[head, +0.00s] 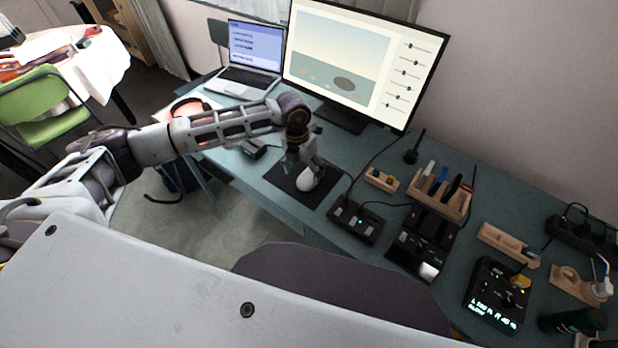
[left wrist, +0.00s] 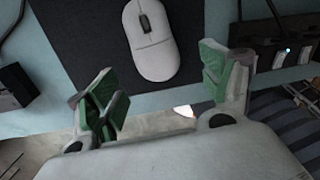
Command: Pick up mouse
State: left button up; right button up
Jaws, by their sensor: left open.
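The white mouse (head: 306,180) lies on a dark mouse pad (head: 282,182) on the desk in the head view. It also shows in the left wrist view (left wrist: 153,50), with its scroll wheel toward the top, on the pad (left wrist: 80,38). My left gripper (head: 303,160) is above the pad, close to the mouse, and hides part of it in the head view. In the left wrist view its green-padded fingers (left wrist: 160,85) are spread apart and empty, with the mouse ahead of them and between their lines. My right gripper is not in view.
A monitor (head: 345,65) and a laptop (head: 250,58) stand behind the pad. A black box (head: 355,220) sits just right of it, with a wooden pen holder (head: 440,192) and several devices farther right. A small dark box (head: 253,148) is to its left.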

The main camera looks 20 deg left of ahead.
aim_at(306, 177)
pick_arm(q)
jog(key=shift+f, duration=0.1)
jog(key=shift+w+d+f+p, duration=0.1)
jog(key=shift+w+f+p, duration=0.05)
jog(key=shift+f, duration=1)
jog(key=shift+w+d+f+p, duration=0.1)
jog(key=shift+f+p, duration=0.05)
jog(key=shift+f, duration=1.2)
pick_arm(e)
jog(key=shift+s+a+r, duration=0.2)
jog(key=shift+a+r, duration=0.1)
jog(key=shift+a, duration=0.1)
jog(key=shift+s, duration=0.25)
pick_arm(q)
jog(key=shift+c, duration=0.3)
